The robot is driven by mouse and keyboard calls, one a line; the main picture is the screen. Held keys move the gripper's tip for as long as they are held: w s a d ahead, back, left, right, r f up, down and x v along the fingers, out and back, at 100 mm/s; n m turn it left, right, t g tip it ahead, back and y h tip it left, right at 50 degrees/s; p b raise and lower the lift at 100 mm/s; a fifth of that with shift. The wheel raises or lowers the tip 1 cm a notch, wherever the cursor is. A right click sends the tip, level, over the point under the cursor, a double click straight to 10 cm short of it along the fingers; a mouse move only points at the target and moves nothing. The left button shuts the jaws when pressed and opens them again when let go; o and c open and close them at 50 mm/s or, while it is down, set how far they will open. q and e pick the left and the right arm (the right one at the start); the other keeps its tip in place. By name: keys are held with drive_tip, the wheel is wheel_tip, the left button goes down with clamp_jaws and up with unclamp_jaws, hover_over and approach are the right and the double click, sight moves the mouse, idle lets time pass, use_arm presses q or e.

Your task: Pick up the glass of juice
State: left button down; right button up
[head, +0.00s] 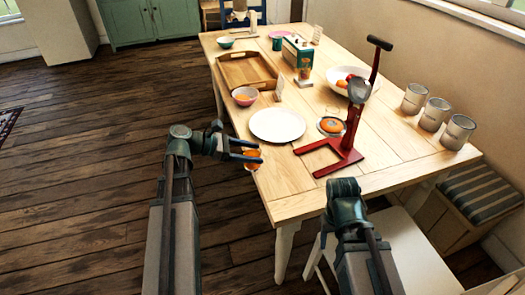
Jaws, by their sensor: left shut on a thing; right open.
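The glass of juice (253,164), filled with orange, is at the left edge of the wooden table. My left gripper (250,151) is shut on it, with its dark fingers across the upper part of the glass. I cannot tell whether the glass is raised or beside the table edge. My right gripper (345,190) is over the table's front edge, empty and open; its fingers are mostly hidden behind its own wrist.
A white plate (277,125) lies right of the glass. A red juice press (348,152) stands beyond my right gripper, with an orange half (330,125) beside it.

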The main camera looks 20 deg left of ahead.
use_arm(q)
drive_tip(key=shift+s+a, duration=0.4)
drive_tip(key=shift+a, duration=0.4)
drive_tip(key=shift+s+a, duration=0.45)
drive_tip(key=shift+a, duration=0.3)
drive_tip(key=shift+s+a, duration=0.4)
drive_tip(key=shift+a, duration=0.4)
drive_tip(key=shift+a, duration=0.1)
